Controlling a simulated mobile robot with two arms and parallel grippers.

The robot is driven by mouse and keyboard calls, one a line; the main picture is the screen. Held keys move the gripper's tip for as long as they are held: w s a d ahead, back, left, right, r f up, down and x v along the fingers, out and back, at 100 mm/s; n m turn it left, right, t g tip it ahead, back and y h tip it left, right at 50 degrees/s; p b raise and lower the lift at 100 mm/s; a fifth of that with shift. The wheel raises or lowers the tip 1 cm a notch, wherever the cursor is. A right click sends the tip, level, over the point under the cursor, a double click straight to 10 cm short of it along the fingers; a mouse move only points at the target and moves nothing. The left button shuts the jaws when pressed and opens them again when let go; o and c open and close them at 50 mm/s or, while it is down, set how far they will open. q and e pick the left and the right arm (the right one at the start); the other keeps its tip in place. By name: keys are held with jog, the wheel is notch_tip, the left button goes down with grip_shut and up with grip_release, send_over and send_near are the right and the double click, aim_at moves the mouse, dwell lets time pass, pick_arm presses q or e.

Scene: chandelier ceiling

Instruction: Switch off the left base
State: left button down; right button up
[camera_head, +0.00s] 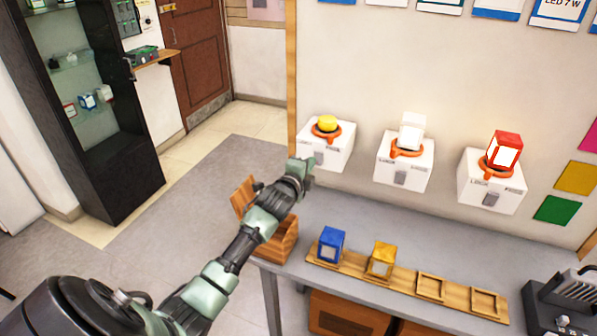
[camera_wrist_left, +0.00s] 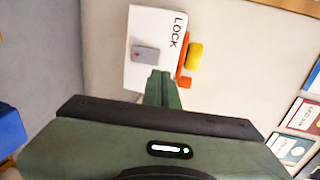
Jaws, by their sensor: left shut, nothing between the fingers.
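The left base (camera_head: 339,154) is a white box on the wall with an orange ring (camera_head: 325,131) and a yellow knob-like top (camera_head: 327,123). My right gripper is out of view.
A middle base (camera_head: 403,176) carries a glowing white lamp and a right base (camera_head: 490,194) a lit red lantern. Below, a wooden rack (camera_head: 345,265) on the grey table holds a blue and a yellow lantern. A wooden box (camera_head: 283,241) stands at the table's left end.

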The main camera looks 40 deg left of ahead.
pick_arm(q)
jog(key=r+b+v, duration=0.1)
jog(key=v, duration=0.5)
jog(key=shift+s+r+b, duration=0.25)
jog(key=shift+r+b, duration=0.05)
jog(key=shift+r, duration=0.05)
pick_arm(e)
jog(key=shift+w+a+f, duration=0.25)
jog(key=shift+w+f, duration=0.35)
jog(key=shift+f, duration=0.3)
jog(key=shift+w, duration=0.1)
